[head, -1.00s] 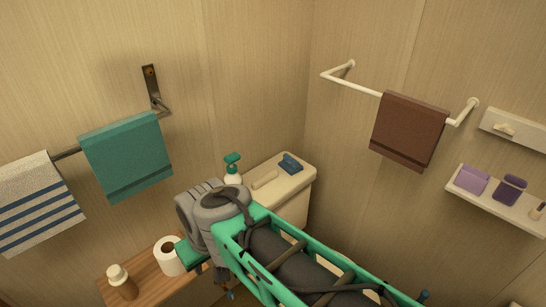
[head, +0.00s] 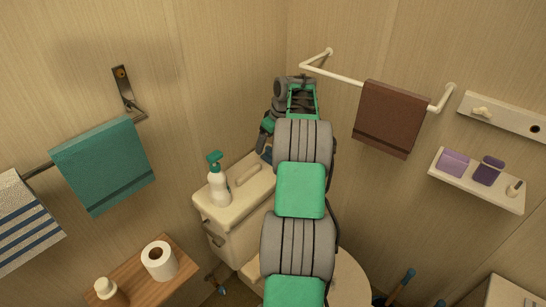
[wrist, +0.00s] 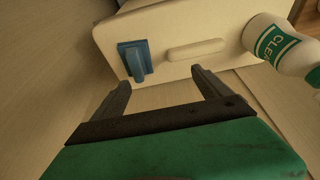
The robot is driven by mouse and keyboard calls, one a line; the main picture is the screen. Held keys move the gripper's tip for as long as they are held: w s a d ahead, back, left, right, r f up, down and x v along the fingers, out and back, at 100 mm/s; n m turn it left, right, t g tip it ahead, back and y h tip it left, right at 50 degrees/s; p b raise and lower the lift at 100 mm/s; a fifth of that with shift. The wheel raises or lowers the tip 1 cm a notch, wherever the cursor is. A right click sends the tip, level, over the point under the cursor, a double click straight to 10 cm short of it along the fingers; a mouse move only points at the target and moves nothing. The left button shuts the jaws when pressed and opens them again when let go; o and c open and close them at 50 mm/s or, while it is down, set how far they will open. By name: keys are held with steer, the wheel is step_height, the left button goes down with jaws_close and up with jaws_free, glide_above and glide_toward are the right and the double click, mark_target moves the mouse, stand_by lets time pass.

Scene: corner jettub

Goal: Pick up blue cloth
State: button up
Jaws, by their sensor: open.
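The blue cloth (wrist: 135,60) is a small folded blue piece lying on the cream toilet tank lid (wrist: 100,38). In the wrist view it is just beyond my left fingertip, left of centre. In the head view the blue cloth (head: 266,154) is mostly hidden by my arm, at the back of the tank. My gripper (wrist: 160,80) is open with nothing between its fingers. The fingers point toward the tank lid, apart from the cloth as far as I can tell.
A spray bottle (head: 218,184) stands on the tank, and a cream bar (wrist: 195,50) lies between it and the cloth. Walls meet closely behind the tank. A towel rail with a brown towel (head: 389,118) is to the right; a teal towel (head: 103,165) hangs left.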

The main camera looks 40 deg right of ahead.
steer(key=m, duration=0.1)
glide_toward(267, 156)
steer(key=shift+t, duration=0.4)
steer(key=f, duration=0.2)
steer(key=w+d+f, duration=0.1)
steer(key=f, duration=0.2)
steer(key=f+p, duration=0.1)
steer(key=f, duration=0.1)
steer(key=shift+w+d+f, duration=0.2)
steer(key=shift+d+f, duration=0.05)
steer(key=shift+d, duration=0.05)
steer(key=shift+c, duration=0.2)
steer(key=c, duration=1.4)
